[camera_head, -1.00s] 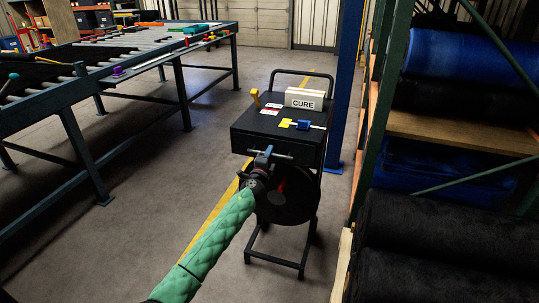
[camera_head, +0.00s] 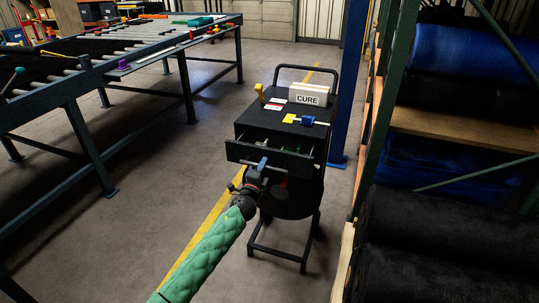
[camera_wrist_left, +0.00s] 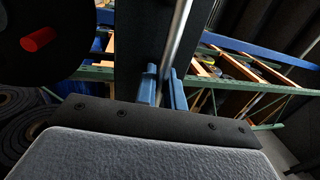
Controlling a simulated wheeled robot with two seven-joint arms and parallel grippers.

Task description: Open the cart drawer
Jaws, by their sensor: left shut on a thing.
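The black cart (camera_head: 290,128) stands in the middle of the head view. Its drawer (camera_head: 258,155) is pulled partly out toward me, and a few small green and pale items show inside. My left gripper (camera_head: 262,164) is at the middle of the drawer front, shut on the bar handle. In the left wrist view its blue fingers (camera_wrist_left: 162,88) close around the silver handle bar (camera_wrist_left: 179,40), which runs up past them in front of the dark drawer front. My right gripper is not in view.
On the cart top are a CURE sign (camera_head: 308,94), a yellow-handled tool (camera_head: 259,92) and a blue-and-yellow tool (camera_head: 306,120). A roller table (camera_head: 120,60) stands left, a rack with rolls (camera_head: 455,150) right. A blue post (camera_head: 350,90) stands behind the cart. Floor before the cart is clear.

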